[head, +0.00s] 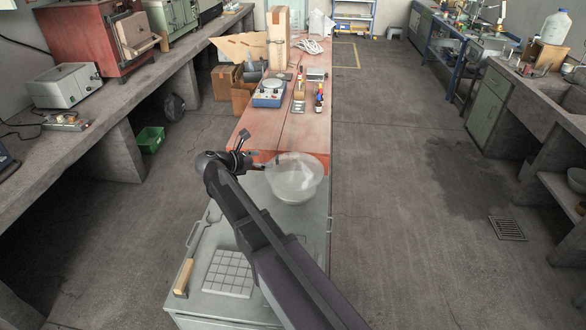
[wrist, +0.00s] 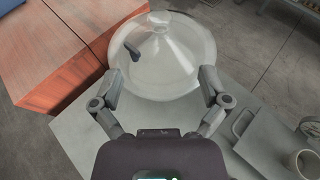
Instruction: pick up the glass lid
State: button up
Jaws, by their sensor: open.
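The glass lid (head: 298,163) is pale and see-through; in the head view it appears on top of a whitish round glass bowl (head: 294,190) at the far end of the grey bench top. The line between lid and bowl is hard to make out. In the wrist view the lid (wrist: 175,60) fills the upper middle, with its knob (wrist: 158,18) at the top edge. My gripper (wrist: 160,80) is open and empty, its two fingers apart at the near side of the glass. In the head view my gripper (head: 260,165) is at the left of the lid; contact cannot be told.
A small dark piece (wrist: 132,50) shows against the glass. A reddish wooden table (head: 300,130) adjoins the grey bench (head: 300,240). A gridded plate (head: 228,273) and a wooden handle (head: 184,277) lie nearer. A cup (wrist: 303,162) stands at the lower right in the wrist view.

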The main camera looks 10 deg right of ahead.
aim_at(292, 154)
jog(key=shift+d, duration=0.1)
jog(key=b+x, duration=0.2)
jog(key=x, duration=0.5)
jog(key=shift+w+d+f+b, duration=0.1)
jog(key=shift+f+b, duration=0.1)
jog(key=shift+b, duration=0.15)
jog(key=shift+w+d+f, duration=0.1)
jog(key=shift+w+d, duration=0.15)
jog(key=shift+d, duration=0.25)
jog(key=shift+b+x, duration=0.95)
jog(key=shift+x, duration=1.65)
jog(key=shift+w, duration=0.1)
grip_shut()
